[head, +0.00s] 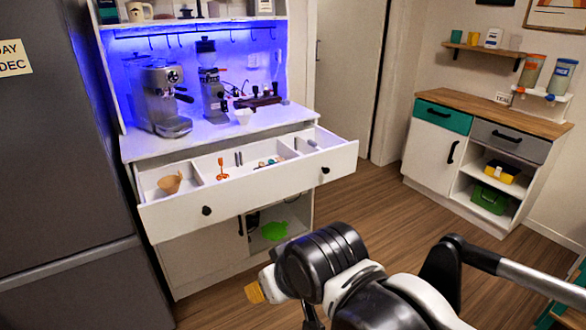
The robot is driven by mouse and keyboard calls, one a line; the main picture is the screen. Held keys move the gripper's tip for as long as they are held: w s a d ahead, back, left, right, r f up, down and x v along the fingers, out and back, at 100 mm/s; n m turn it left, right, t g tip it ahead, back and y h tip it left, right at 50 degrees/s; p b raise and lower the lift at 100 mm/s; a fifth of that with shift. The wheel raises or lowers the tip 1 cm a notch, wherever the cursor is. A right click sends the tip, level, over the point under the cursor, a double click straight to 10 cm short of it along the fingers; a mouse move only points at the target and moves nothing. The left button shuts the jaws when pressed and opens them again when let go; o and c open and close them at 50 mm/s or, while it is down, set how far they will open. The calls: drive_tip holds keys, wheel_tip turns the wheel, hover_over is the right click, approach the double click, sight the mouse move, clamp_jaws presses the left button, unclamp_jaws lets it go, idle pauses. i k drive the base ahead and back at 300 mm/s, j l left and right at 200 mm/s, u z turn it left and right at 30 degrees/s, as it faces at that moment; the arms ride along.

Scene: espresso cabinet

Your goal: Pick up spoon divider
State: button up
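The open white drawer (247,197) under the espresso counter is split into compartments by thin upright walls. One divider wall (197,173) stands on the left and another (301,146) on the right; I cannot tell which piece is the spoon divider. The drawer holds a tan cup-like piece (170,183), an orange-red utensil (221,169), small dark sticks (239,158) and small mixed items (270,162). My arm is in the foreground, in front of and below the drawer, apart from it. My gripper's fingers cannot be made out and nothing held can be seen.
An espresso machine (161,97) and a grinder (212,95) stand on the counter above the drawer. A grey fridge (60,150) borders the left. A lower cabinet (432,147) stands at the right. Wooden floor (365,205) is clear between the cabinets.

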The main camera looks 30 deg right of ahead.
sight(306, 148)
drive_tip(key=i+l, duration=0.2)
drive_tip(key=l, duration=0.15)
drive_tip(key=i+l+u, duration=0.15)
drive_tip(key=l, duration=0.25)
drive_tip(key=i+l, duration=0.2)
drive_tip(key=l, duration=0.15)
drive_tip(key=i+l+u, duration=0.1)
drive_tip(key=l, duration=0.3)
drive_tip(key=i+l+u, duration=0.1)
drive_tip(key=i+l, duration=0.15)
drive_tip(key=l, duration=0.15)
drive_tip(key=i+l, duration=0.1)
drive_tip(key=l, duration=0.35)
drive_tip(key=i+l+u, duration=0.1)
drive_tip(key=l, duration=0.3)
drive_tip(key=i+l+u, duration=0.1)
drive_tip(key=l, duration=0.3)
drive_tip(key=i, duration=0.1)
